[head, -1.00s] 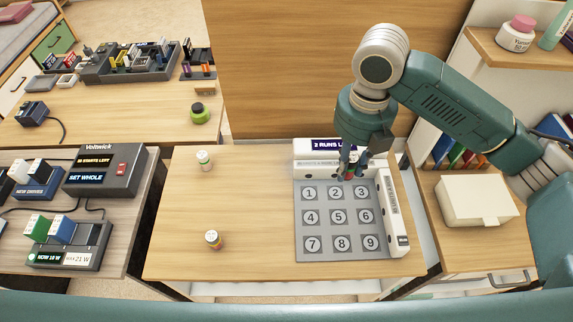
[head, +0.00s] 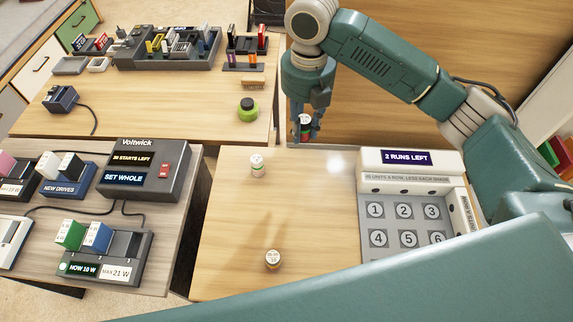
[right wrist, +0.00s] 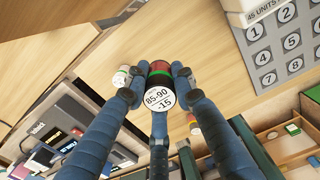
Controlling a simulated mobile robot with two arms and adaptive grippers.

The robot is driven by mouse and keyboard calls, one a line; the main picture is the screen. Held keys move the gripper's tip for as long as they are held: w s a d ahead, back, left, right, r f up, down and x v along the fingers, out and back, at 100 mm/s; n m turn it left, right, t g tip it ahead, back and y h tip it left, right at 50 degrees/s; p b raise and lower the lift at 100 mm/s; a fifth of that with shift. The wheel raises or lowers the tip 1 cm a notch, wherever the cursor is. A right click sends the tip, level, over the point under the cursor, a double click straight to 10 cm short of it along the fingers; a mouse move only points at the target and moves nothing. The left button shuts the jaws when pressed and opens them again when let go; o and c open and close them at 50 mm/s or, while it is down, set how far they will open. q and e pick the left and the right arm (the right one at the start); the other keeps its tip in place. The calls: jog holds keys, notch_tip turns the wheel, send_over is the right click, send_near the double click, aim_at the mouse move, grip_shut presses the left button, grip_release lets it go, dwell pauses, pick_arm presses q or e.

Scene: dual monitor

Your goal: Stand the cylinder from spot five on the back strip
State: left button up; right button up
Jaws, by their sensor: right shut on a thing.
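My left gripper is not in view.
Two other small cylinders stand on the table, one with a white top (head: 257,166) at the back and one (head: 273,260) nearer the front. A grey Voltwick box (head: 150,172) stands at the left. The table middle (head: 290,205) is clear.

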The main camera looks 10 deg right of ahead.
aim_at(303, 139)
notch_tip(303, 139, down, 16)
jog(key=shift+p, duration=0.45)
jog(key=shift+f, duration=0.1)
jog(key=o, duration=1.1)
notch_tip(303, 139, up, 12)
jog(key=shift+s+r+b, duration=0.1)
jog(key=shift+r+b, duration=0.05)
jog(key=shift+b, duration=0.45)
